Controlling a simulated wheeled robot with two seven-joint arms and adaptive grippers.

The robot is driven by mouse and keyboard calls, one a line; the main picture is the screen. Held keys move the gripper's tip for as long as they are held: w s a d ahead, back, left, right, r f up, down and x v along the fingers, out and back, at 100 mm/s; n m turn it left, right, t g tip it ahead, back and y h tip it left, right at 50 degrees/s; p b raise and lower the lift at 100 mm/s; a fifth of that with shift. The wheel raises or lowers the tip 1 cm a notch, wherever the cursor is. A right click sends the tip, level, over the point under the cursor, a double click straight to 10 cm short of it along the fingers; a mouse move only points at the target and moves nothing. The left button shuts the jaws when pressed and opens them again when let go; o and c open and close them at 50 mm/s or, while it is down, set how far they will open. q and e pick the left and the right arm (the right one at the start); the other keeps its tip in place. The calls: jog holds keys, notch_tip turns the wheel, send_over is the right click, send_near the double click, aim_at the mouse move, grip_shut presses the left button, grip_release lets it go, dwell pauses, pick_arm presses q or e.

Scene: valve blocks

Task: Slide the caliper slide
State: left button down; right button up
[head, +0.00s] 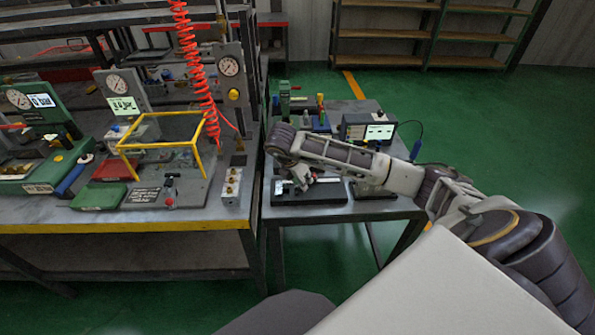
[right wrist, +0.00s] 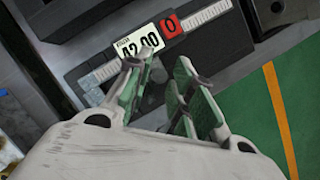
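The caliper lies on a dark block (head: 318,197) on the small grey table. In the right wrist view its pale graduated beam (right wrist: 205,15) runs diagonally. Its slide carries a white display (right wrist: 124,44) reading about 42.00 and a red button marked 0 (right wrist: 171,23). My right gripper (right wrist: 163,68) is open, with its green-padded fingers apart and pointing at the slide. The left finger's tip overlaps the display's lower edge; I cannot tell whether it touches. In the head view my right gripper (head: 303,183) is over the block, partly hidden by its wrist. My left gripper is out of view.
A box with a lit screen (head: 379,132) and small fixtures (head: 286,98) stand behind my right arm. To the left, a larger workbench (head: 120,222) holds gauges, a yellow frame (head: 160,147) and a valve block (head: 232,187). The green floor to the right is clear.

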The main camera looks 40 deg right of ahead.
jog(key=v, duration=1.1)
jog(key=shift+r, duration=0.25)
dwell(0.4)
jog(key=shift+a, duration=0.1)
dwell(0.6)
